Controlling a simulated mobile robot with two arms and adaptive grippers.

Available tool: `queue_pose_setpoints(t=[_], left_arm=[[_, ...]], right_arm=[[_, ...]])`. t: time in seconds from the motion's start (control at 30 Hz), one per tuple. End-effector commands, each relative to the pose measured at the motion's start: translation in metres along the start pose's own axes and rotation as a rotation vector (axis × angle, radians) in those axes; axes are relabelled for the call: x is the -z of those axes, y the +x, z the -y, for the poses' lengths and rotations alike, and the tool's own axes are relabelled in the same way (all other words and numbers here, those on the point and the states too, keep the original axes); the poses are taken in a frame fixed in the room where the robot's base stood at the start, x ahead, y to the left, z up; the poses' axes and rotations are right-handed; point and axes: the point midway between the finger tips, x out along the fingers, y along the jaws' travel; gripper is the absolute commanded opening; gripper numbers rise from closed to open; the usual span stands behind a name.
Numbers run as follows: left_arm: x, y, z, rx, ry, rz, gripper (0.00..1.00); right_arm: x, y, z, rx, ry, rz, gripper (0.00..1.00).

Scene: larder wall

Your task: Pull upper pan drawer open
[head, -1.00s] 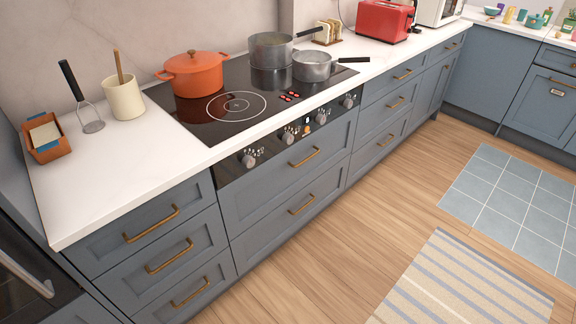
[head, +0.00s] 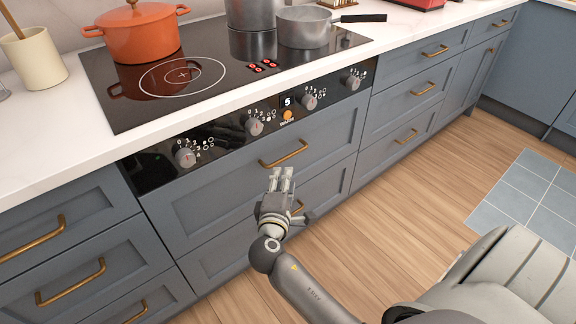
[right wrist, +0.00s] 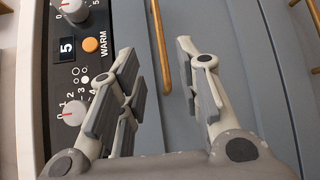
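The upper pan drawer (head: 240,190) is a blue-grey front under the hob's control panel and is shut. Its brass bar handle (head: 285,153) lies level across it in the head view. My right gripper (head: 281,172) is just short of the handle, with its fingertips a little below it in the picture. In the right wrist view, the fingers stand apart with nothing held. The handle (right wrist: 160,45) shows upright in the gap between them, and I cannot tell whether it touches. My left gripper is not in view.
The lower pan drawer's handle (head: 297,208) is partly hidden by my right gripper. Control knobs (head: 255,127) stick out above the upper drawer. An orange pot (head: 140,35) and a saucepan (head: 303,28) stand on the hob (head: 110,90). The wooden floor (head: 400,200) in front is clear.

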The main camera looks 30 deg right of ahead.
Motion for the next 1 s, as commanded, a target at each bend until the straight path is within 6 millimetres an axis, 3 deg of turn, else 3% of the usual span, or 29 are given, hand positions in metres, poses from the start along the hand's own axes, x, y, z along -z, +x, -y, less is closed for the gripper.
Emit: queue_pose_setpoints(t=[0.5, 0.7, 1.0], left_arm=[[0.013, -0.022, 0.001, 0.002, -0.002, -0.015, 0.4], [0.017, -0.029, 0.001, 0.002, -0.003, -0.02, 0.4], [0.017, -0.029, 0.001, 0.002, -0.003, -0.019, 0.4]], right_arm=[[0.0, 0.088, 0.0, 0.0, -0.001, 0.0, 0.32], [0.0, 0.102, 0.0, 0.001, 0.0, -0.002, 0.32], [0.0, 0.103, 0.0, 0.001, 0.001, -0.002, 0.3]])
